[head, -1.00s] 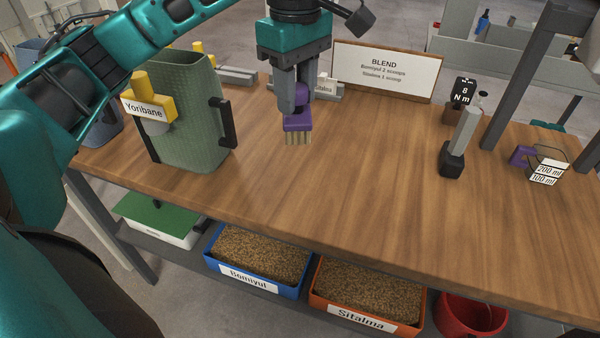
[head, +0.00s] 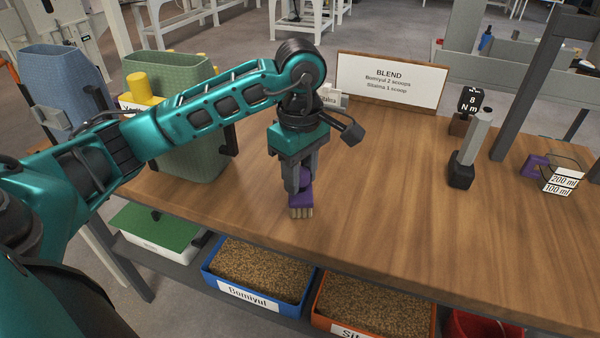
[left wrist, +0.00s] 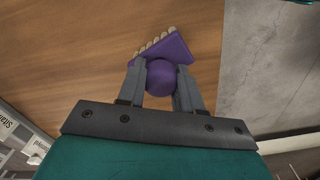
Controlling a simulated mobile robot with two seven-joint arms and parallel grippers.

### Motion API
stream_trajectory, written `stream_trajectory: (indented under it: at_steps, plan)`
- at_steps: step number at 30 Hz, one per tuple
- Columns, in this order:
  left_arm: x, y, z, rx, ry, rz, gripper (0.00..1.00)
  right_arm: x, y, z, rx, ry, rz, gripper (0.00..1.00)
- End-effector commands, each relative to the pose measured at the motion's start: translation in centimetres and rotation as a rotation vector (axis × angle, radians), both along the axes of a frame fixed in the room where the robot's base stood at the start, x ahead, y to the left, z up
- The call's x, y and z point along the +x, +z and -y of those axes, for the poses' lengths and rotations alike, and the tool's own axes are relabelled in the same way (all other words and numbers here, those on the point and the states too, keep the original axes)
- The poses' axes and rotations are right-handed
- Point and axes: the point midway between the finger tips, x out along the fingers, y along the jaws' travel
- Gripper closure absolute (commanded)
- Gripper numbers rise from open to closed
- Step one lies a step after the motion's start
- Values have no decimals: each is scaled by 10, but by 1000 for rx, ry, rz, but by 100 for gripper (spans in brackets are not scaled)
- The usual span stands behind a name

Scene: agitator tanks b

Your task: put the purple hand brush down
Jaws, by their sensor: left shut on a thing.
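The purple hand brush (head: 301,200) is in my left gripper (head: 299,185), bristles pointing down, near the front part of the wooden table (head: 400,215). My left gripper is shut on its rounded purple handle. In the left wrist view the brush (left wrist: 172,49) shows its purple head and pale bristles, with its round handle end between the two fingers of the gripper (left wrist: 161,80). The bristle ends look at or very close to the tabletop; I cannot tell whether they touch. My right gripper is not in view.
A green container (head: 190,150) stands left, behind my arm, with a blue one (head: 62,85) beyond. A BLEND sign (head: 388,82) stands at the back. A grey-handled tool (head: 470,150) and purple-handled scoops (head: 535,166) are right. Bins of grain (head: 262,272) sit below. Mid-table is clear.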

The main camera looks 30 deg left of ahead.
Motion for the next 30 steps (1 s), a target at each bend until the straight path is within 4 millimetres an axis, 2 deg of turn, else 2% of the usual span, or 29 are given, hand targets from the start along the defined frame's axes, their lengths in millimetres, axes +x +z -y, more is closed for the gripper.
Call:
stream_trajectory:
  at_steps: [9,10,17,26,30]
  plan:
    - [0,-4,0,0,0,1,94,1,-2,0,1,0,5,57]
    - [0,-2,0,0,0,1,62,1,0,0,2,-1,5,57]
    - [0,-2,0,0,0,0,40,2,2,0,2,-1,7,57]
    - [0,1,0,0,0,0,40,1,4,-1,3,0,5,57]
    - [1,16,0,1,1,3,40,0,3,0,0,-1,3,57]
